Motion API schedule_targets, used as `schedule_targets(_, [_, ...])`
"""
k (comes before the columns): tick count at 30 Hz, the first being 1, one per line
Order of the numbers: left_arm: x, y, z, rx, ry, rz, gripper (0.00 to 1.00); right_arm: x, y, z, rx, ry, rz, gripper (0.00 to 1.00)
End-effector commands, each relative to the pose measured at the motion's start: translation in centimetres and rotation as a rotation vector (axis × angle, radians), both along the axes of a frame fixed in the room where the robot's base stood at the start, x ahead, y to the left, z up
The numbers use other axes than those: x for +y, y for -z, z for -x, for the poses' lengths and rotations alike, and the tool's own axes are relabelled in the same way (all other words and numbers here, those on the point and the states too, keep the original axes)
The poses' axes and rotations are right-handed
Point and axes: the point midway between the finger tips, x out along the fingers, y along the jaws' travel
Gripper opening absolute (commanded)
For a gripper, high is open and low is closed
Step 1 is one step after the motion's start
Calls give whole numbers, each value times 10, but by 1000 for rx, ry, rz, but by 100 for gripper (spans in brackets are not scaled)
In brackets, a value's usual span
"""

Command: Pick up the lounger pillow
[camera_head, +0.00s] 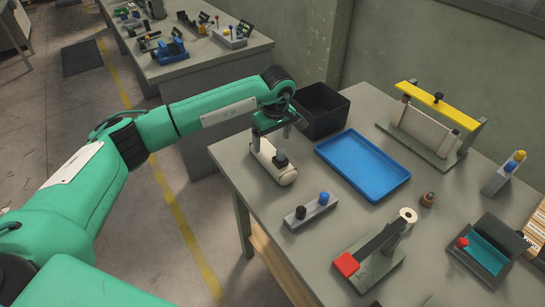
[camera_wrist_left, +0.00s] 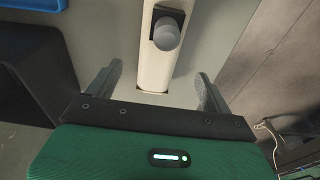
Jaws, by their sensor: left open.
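A long cream body with rounded ends (camera_head: 286,178) and a dark block with a grey round knob on it lies on the grey table near its left edge. I see no soft pillow or lounger for certain, and cannot tell whether this cream body is the pillow. My left gripper (camera_head: 274,133) is over its far end, fingers pointing down. In the left wrist view the cream body (camera_wrist_left: 156,72) runs between the two open fingers of my left gripper (camera_wrist_left: 160,75), with gaps on both sides. The gripper hides part of its far end. My right gripper is not in view.
A black bin (camera_head: 322,108) stands just behind my left gripper, and a blue tray (camera_head: 362,165) lies to the right. A grey block with two knobs (camera_head: 310,211) is in front. A red-ended device (camera_head: 376,262) and a yellow-topped frame (camera_head: 436,122) stand farther right.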

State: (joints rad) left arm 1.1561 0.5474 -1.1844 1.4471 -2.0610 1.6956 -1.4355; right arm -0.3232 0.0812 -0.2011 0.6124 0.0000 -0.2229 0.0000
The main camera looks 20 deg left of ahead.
Motion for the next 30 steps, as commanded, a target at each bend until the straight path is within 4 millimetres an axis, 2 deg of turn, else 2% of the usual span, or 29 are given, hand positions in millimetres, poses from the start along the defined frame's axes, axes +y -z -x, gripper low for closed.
schedule_targets(5, [1,11,0,0,1,0,84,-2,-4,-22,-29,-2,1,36])
schedule_targets(10, [-1,28,1,4,1,-1,84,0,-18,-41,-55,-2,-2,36])
schedule_targets(18, [0,60,-1,1,0,-1,84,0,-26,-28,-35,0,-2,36])
schedule_targets(25, [0,63,-1,-1,1,1,84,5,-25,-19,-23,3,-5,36])
schedule_targets(26, [0,63,-1,-1,1,1,80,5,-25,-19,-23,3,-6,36])
schedule_targets(30, [0,63,-1,-1,1,0,52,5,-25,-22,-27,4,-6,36])
